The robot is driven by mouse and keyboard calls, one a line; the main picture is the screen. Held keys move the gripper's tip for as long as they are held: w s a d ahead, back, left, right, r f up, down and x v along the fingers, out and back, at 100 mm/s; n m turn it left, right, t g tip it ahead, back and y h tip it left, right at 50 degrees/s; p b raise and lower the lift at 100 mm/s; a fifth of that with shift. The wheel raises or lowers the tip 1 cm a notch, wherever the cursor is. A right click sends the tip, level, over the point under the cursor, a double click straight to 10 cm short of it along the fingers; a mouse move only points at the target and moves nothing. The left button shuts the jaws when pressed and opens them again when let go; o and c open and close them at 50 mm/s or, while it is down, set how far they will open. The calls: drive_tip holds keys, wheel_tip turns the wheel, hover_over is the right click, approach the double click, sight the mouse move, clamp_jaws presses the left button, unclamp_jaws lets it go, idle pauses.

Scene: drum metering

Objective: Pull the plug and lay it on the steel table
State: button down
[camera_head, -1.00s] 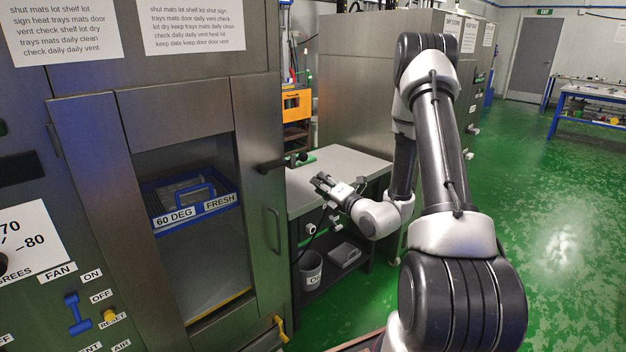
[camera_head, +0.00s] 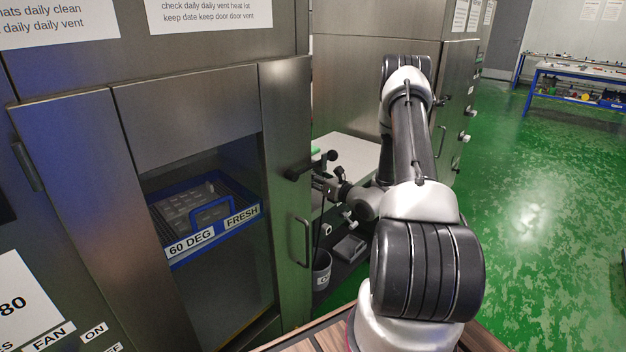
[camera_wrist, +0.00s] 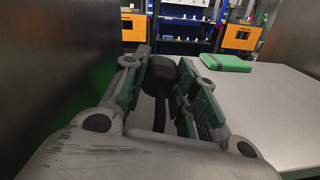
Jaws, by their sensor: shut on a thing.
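My gripper (camera_head: 328,186) is beside the oven door's edge, over the near left part of the steel table (camera_head: 352,153). In the wrist view, the two fingers (camera_wrist: 167,92) are shut on a black round-ended piece (camera_wrist: 162,74) with a dark curved cord-like part beside it. It looks like the plug, held above the table level. The fingers hide much of it, and no socket can be made out. The steel table's top also shows at the right of the wrist view (camera_wrist: 275,105).
A green block (camera_wrist: 226,63) lies on the table. A bin (camera_head: 322,270) and a grey box (camera_head: 349,247) are below the table. The table's middle looks clear.

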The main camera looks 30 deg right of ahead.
drive_tip(key=shift+w+n, duration=0.2)
drive_tip(key=shift+n, duration=0.2)
drive_tip(key=shift+s+a+n, duration=0.1)
drive_tip(key=shift+n, duration=0.6)
drive_tip(key=shift+f, duration=2.85)
drive_tip(key=shift+f, duration=0.2)
